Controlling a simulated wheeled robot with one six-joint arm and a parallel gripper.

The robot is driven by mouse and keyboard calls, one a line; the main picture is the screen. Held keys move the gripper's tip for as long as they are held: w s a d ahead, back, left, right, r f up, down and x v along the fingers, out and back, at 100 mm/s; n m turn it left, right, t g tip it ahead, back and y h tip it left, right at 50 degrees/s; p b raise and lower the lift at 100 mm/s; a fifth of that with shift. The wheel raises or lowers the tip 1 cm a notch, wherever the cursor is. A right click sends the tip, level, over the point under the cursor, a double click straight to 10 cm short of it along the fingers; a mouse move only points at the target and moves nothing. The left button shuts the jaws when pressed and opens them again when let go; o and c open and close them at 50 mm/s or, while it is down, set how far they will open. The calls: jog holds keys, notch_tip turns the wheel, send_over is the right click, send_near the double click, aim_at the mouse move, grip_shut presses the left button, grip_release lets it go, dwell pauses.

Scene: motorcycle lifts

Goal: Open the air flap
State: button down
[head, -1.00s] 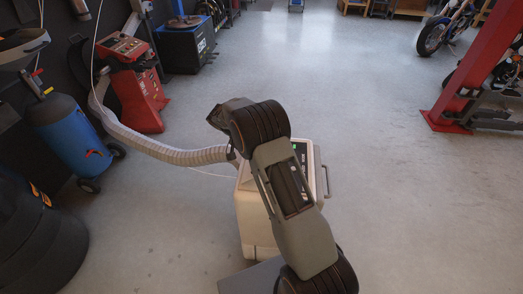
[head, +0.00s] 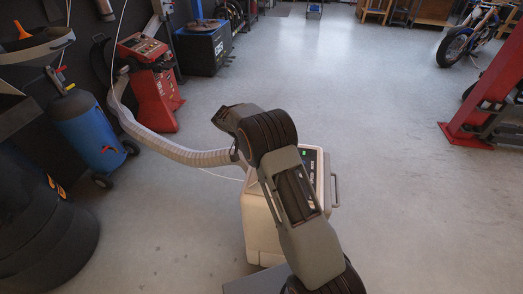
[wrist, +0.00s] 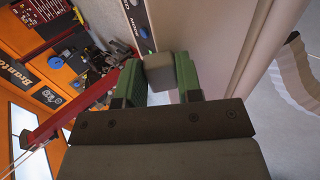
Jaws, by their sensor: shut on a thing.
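A cream cabinet (head: 262,228) with a dark top panel and a side handle stands on the floor behind my arm in the head view. In the wrist view its pale side (wrist: 200,28) runs close by, with a dark strip bearing a blue knob (wrist: 144,32). My gripper (wrist: 158,78) has two green fingers shut on a small grey block-shaped knob (wrist: 160,72) beside that pale surface. I cannot tell if the knob belongs to the air flap; no flap shows clearly. My gripper is hidden in the head view.
A ribbed white hose (head: 185,154) runs from the cabinet to a red machine (head: 150,85). A blue tank (head: 88,130) stands at left and a red lift post (head: 480,110) at right. The floor between is clear.

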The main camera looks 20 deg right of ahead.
jog(key=shift+d+r, duration=0.1)
jog(key=shift+r, duration=0.15)
dwell(0.7)
jog(key=c, duration=0.8)
grip_release()
jog(key=shift+f, duration=0.1)
jog(key=shift+w+a, duration=0.15)
jog(key=shift+a, duration=0.1)
jog(key=v, duration=1.3)
jog(key=shift+r, duration=0.25)
jog(key=shift+a, duration=0.1)
jog(key=shift+c, duration=0.2)
